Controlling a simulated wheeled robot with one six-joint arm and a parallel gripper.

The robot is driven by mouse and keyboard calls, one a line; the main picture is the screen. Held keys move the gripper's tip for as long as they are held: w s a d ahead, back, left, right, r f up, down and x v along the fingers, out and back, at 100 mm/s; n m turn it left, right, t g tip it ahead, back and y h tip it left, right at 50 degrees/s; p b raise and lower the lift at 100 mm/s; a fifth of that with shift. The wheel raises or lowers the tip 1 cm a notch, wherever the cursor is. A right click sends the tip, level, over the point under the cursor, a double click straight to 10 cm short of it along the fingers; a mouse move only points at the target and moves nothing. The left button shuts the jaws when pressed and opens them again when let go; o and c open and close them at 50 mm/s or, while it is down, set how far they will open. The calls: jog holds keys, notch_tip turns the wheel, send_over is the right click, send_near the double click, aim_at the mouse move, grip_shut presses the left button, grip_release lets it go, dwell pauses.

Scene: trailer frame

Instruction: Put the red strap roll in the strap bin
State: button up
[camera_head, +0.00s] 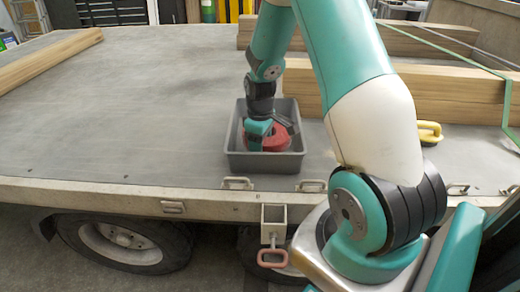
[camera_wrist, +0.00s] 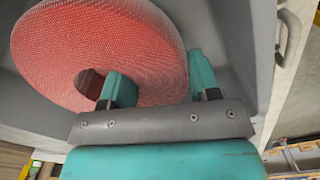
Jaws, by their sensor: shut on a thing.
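The red strap roll (camera_head: 281,138) is inside the grey strap bin (camera_head: 266,165) on the trailer bed, partly hidden by my gripper (camera_head: 267,132). In the wrist view the roll (camera_wrist: 110,40) is a broad red ribbed disc with a hole. My gripper (camera_wrist: 160,80) is shut on it, one finger in the hole and the other outside the rim. The bin wall (camera_wrist: 245,45) shows beside the roll in the wrist view. I cannot tell whether the roll touches the bin floor.
Timber beams (camera_head: 450,92) lie behind and right of the bin, and another beam (camera_head: 45,62) lies at the far left. A yellow-handled object (camera_head: 430,131) is at the right. A green strap (camera_head: 450,50) crosses the right beams. The bed left of the bin is clear.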

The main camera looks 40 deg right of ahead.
jog(key=shift+f, duration=1.3)
jog(key=shift+f, duration=0.15)
jog(key=o, duration=1.1)
